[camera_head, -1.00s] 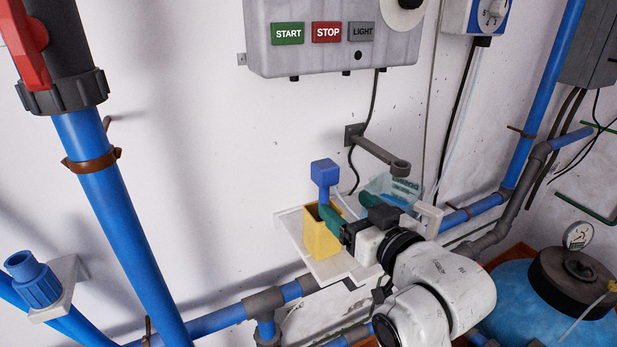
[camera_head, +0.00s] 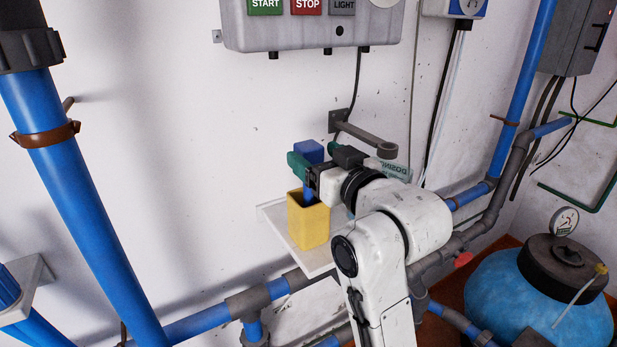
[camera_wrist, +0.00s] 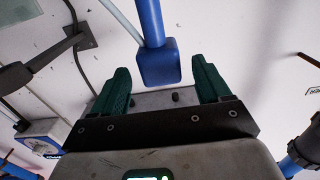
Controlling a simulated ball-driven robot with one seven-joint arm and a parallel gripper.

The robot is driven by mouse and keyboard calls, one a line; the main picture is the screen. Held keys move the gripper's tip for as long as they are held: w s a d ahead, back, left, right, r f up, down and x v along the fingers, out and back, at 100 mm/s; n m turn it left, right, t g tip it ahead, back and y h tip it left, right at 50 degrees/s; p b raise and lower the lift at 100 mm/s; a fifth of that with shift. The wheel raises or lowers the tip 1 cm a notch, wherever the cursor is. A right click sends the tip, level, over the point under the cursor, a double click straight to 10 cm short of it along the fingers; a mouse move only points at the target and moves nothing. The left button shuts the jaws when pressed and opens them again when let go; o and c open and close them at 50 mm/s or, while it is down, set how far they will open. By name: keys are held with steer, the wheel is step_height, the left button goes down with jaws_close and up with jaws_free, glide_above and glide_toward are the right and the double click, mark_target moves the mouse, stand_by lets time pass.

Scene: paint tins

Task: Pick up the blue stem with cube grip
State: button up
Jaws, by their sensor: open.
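The blue stem with cube grip (camera_head: 310,151) stands upright in a yellow square holder (camera_head: 308,222), its cube at the top. The stem's lower end is hidden inside the holder. My gripper (camera_head: 307,165) is at the height of the cube, and its green fingers partly hide the cube and stem in the head view. In the wrist view the blue cube (camera_wrist: 159,66) shows between the two open green fingers of my gripper (camera_wrist: 161,75), with a gap on each side. The stem runs to the top edge there.
The holder stands on a small white shelf (camera_head: 272,213) on the wall. A grey bracket with a ring end (camera_head: 362,137) juts from the wall just behind my gripper. A control box (camera_head: 310,30) hangs above. Blue pipes run below, and a blue tank (camera_head: 535,300) is at right.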

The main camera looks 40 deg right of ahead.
mark_target(304, 147)
steer(key=w, duration=0.1)
steer(key=w+p, duration=0.1)
steer(key=w, duration=0.1)
steer(key=w+d, duration=0.1)
steer(key=w, duration=0.1)
steer(key=c, duration=1.4)
